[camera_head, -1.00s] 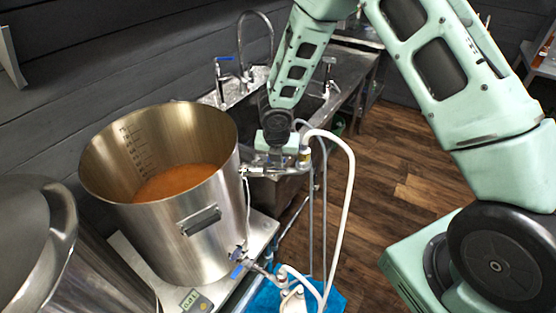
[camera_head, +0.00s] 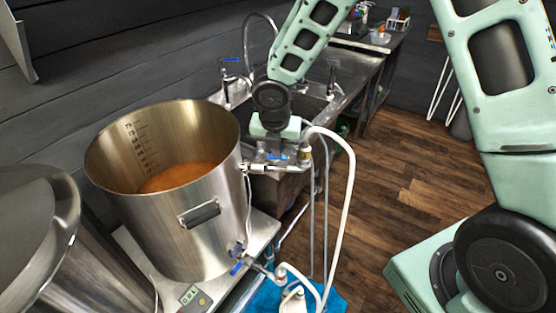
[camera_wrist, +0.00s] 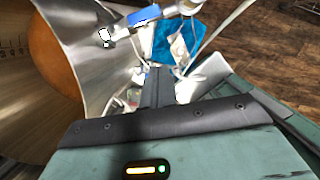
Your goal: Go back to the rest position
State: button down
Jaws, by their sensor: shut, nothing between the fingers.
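My gripper (camera_head: 272,150) is beside the right wall of the tall steel kettle (camera_head: 205,235), just above its upper side valve. In the wrist view its dark fingers (camera_wrist: 157,88) are together with nothing between them. The upper valve's blue handle (camera_head: 278,157) shows just below the gripper, and a blue handle (camera_wrist: 144,15) lies past the fingertips in the wrist view. Whether the fingers touch the fitting is hard to tell. My arm is bent, with the forearm reaching down from the top of the head view.
The kettle holds orange-brown liquid (camera_head: 185,177). A white hose (camera_head: 350,185) loops close to the right of my gripper. A sink with taps (camera_head: 235,90) is behind it. A second steel vessel (camera_head: 35,230) stands at left. Wooden floor (camera_head: 400,160) at right is open.

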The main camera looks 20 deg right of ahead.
jog(key=shift+v, duration=0.95)
